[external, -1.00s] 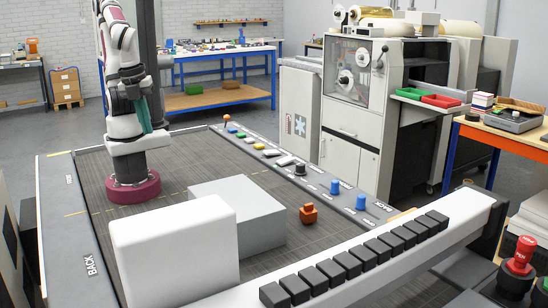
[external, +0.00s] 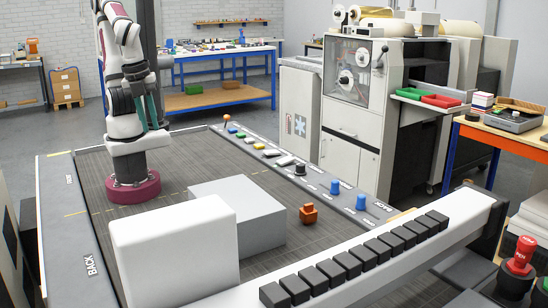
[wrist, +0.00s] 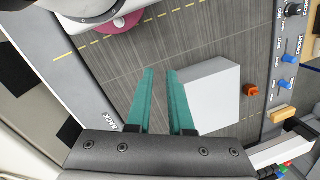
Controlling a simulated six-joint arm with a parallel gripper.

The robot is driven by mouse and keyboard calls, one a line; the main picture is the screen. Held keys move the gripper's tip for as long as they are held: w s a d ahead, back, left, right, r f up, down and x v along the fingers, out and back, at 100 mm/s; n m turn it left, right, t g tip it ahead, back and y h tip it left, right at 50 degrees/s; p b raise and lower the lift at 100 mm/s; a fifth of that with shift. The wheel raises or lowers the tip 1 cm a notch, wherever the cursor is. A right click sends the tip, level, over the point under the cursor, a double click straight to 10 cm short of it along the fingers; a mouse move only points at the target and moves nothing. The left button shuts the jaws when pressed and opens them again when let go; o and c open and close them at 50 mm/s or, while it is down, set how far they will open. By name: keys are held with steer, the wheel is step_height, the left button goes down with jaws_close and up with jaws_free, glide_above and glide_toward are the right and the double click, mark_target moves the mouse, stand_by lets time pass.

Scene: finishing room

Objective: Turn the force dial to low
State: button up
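Several dials stand along the right-hand panel strip: a black knob (external: 300,168) and two blue knobs, one nearer the black knob (external: 335,186) and one nearer the corner (external: 361,201). In the wrist view the black knob (wrist: 292,10) and the blue knobs (wrist: 288,85) are at the right edge. Their labels are too small to read, so I cannot tell which is the force dial or where it points. My gripper (wrist: 160,72) has two teal fingers apart with only mat between them. It is empty, high by my base (external: 150,112), well away from the dials.
A white bar with black keys (external: 355,258) edges the front. Coloured buttons (external: 245,140) line the far strip.

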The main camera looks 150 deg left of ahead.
steer(key=shift+o, duration=1.2)
steer(key=w+a+r+n, duration=0.2)
steer(key=w+a, duration=0.1)
steer(key=w, duration=0.2)
steer(key=shift+w+a+r+n, duration=0.2)
steer(key=shift+a+r+n, duration=0.1)
steer(key=shift+a+n, duration=0.1)
steer(key=shift+o, duration=1.1)
steer(key=w+a+r+n, duration=0.1)
steer(key=w+a+n, duration=0.2)
steer(key=w+a, duration=0.2)
steer(key=shift+a+r+h, duration=0.2)
steer(key=shift+a+h, duration=0.1)
steer(key=shift+a, duration=0.55)
steer(key=shift+o, duration=1.2)
steer(key=w+a+n, duration=0.3)
steer(key=a, duration=0.7)
steer(key=shift+a+f+n+h, duration=0.25)
steer(key=shift+f+n+h, duration=0.05)
steer(key=shift+n, duration=0.1)
steer(key=n, duration=0.8)
glide_above(301, 164)
step_height(301, 164, down, 9)
steer(key=shift+h, duration=0.3)
step_height(301, 164, down, 14)
steer(key=shift+s+r, duration=0.1)
steer(key=shift+f, duration=0.6)
